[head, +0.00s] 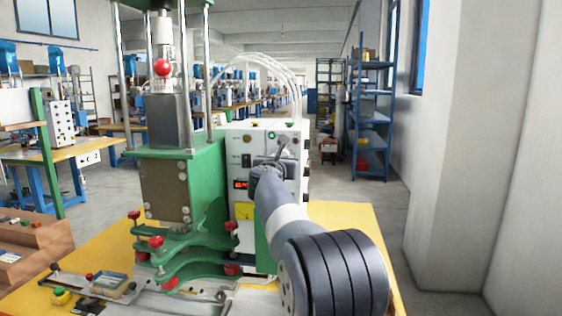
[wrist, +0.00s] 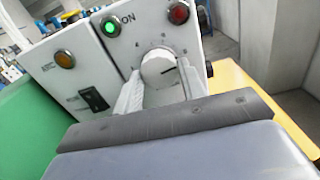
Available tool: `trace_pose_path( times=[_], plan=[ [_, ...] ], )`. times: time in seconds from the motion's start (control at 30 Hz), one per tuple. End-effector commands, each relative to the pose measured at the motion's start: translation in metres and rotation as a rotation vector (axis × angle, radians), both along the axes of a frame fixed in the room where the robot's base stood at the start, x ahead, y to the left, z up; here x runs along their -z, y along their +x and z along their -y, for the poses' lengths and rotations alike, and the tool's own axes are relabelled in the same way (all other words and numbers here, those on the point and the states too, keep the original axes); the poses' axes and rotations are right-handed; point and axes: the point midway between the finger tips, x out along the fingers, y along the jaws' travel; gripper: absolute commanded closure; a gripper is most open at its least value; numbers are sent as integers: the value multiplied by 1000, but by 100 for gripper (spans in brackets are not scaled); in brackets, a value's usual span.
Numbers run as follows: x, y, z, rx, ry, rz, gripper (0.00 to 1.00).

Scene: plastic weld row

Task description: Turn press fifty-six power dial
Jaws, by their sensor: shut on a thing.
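The white control box (head: 262,140) stands on the right side of the green press (head: 185,190). In the wrist view the power dial (wrist: 159,68) is a round white knob with a dark pointer line, on the box's panel (wrist: 200,50) with scale marks around it. My gripper (wrist: 158,85) is shut on the dial, with a light finger on each side of it. In the head view my arm reaches to the box front, and my wrist (head: 268,172) hides the dial and fingertips.
A lit green button (wrist: 112,27), a red button (wrist: 179,12), an amber button (wrist: 64,59) and a black rocker switch (wrist: 94,98) surround the dial. Red-knobbed green clamps (head: 165,250) stand on the yellow table (head: 350,222). A pale wall (head: 460,150) is at right.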

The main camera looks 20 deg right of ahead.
Motion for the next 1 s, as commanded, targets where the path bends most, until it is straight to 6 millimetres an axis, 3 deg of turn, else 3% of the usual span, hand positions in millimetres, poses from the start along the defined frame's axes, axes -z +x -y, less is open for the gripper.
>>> trace_pose_path(
  times=[0.13,0.17,0.4,0.73,1.0],
  plan=[
    [3,0,0,1,1,-4,84],
    [3,0,0,1,1,-4,59],
    [1,0,0,0,-1,-3,40],
    [0,-4,-3,0,-1,-1,40],
    [2,-37,-26,-2,-1,0,40]
  ],
)
